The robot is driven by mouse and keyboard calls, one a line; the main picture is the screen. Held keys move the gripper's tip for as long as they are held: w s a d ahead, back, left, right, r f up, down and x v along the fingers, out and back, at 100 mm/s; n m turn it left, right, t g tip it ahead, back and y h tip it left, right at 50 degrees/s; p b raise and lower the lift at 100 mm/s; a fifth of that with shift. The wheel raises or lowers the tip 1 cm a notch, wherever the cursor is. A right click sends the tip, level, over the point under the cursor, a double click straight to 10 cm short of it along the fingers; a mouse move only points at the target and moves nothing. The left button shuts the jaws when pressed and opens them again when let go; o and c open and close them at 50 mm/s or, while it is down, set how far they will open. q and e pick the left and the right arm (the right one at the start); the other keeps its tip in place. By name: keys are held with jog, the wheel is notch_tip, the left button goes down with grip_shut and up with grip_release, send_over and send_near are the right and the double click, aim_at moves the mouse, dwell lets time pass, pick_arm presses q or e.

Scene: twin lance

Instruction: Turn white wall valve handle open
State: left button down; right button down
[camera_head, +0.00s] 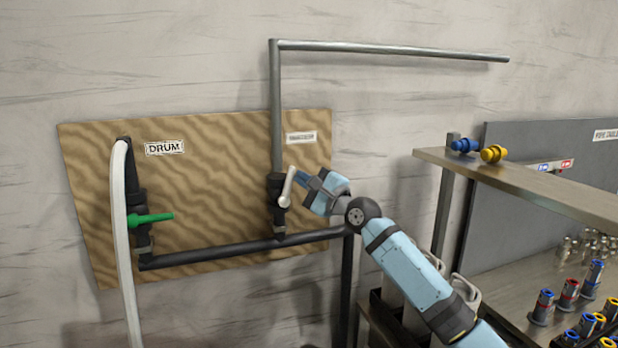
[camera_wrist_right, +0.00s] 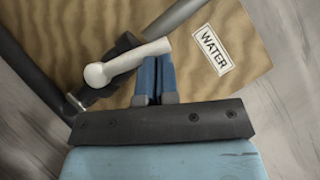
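The white valve handle (camera_head: 288,187) sits on the dark valve of the right vertical pipe on the wooden wall board. It points up and slightly right in the head view. In the right wrist view the white handle (camera_wrist_right: 128,62) runs slantwise from its round hub up to the right. My right gripper (camera_head: 303,180) is just right of the handle. Its two blue fingers (camera_wrist_right: 157,78) are together, with no object seen between them. Their tips are at the handle's lower edge near its free end; whether they touch it I cannot tell. My left gripper is out of view.
A green handle (camera_head: 152,218) is on the left valve, by the DRUM label (camera_head: 164,147) and a white hose (camera_head: 119,220). A WATER label (camera_wrist_right: 212,50) is right of the fingers. A metal shelf (camera_head: 540,189) with fittings stands right of my arm.

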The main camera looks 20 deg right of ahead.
jog(key=n+g+p, duration=0.1)
jog(key=n, duration=0.1)
jog(key=a+n+g+p, duration=0.1)
jog(key=n+p, duration=0.1)
jog(key=r+n+g+p, duration=0.1)
jog(key=n, duration=0.1)
jog(key=shift+a+g+h, duration=0.25)
jog(key=shift+g+h, duration=0.05)
jog(key=shift+h, duration=0.1)
